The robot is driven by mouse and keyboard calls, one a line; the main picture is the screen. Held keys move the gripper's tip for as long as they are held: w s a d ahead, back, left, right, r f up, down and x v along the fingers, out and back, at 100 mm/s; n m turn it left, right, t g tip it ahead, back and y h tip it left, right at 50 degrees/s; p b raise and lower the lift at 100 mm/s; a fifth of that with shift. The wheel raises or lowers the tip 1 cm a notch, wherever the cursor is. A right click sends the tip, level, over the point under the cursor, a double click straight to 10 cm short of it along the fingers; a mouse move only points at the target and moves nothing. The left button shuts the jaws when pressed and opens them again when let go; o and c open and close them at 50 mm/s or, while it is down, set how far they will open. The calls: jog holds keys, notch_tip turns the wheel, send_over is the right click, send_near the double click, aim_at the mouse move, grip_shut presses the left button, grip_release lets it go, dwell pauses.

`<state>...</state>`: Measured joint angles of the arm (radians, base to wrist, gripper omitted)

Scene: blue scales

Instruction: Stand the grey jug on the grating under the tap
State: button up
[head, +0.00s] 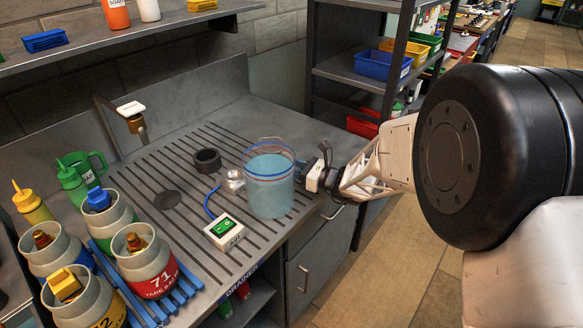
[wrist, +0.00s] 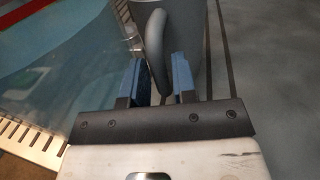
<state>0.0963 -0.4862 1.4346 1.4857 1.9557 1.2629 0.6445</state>
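The grey jug (wrist: 185,25) shows in the wrist view, with its curved handle (wrist: 154,42) towards me. My gripper (wrist: 161,78) has its two blue-padded fingers on either side of the handle. They are close to it, but I cannot tell whether they press on it. In the head view my gripper (head: 322,178) is just right of a clear bucket (head: 270,187) of bluish liquid; I cannot make out the jug separately there. The tap (head: 133,118) is at the back left. The slotted grating (head: 178,158) covers the bench top, with a dark round patch (head: 167,200).
A dark ring (head: 207,160), a small silvery item (head: 232,182) and a scale with a green display (head: 224,230) are left of the bucket. Labelled pots (head: 147,265) and a green jug (head: 85,167) crowd the left. Open grating lies between the tap and ring.

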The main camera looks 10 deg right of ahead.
jog(key=v, duration=1)
jog(key=shift+s+d, duration=0.25)
jog(key=shift+d, duration=0.05)
dwell(0.4)
jog(key=s+a+r+n+g+h, duration=0.2)
jog(key=s+a+r+n+g, duration=0.15)
jog(key=s+r+n, duration=0.3)
jog(key=s+a+r+n+g+h, duration=0.3)
jog(key=s+r+n+g, duration=0.25)
jog(key=s, duration=0.25)
jog(key=s+d+r+n+h, duration=0.2)
jog(key=s+n+h, duration=0.1)
jog(key=s, duration=0.3)
jog(key=s+d+r+n+t+h, duration=0.1)
jog(key=s+d+r+n+h, duration=0.1)
jog(key=s+n, duration=0.3)
jog(key=s+d+r+n+h, duration=0.3)
jog(key=s+r+n+h, duration=0.1)
jog(key=s, duration=0.3)
jog(key=shift+t+h, duration=0.3)
jog(key=shift+h, duration=0.3)
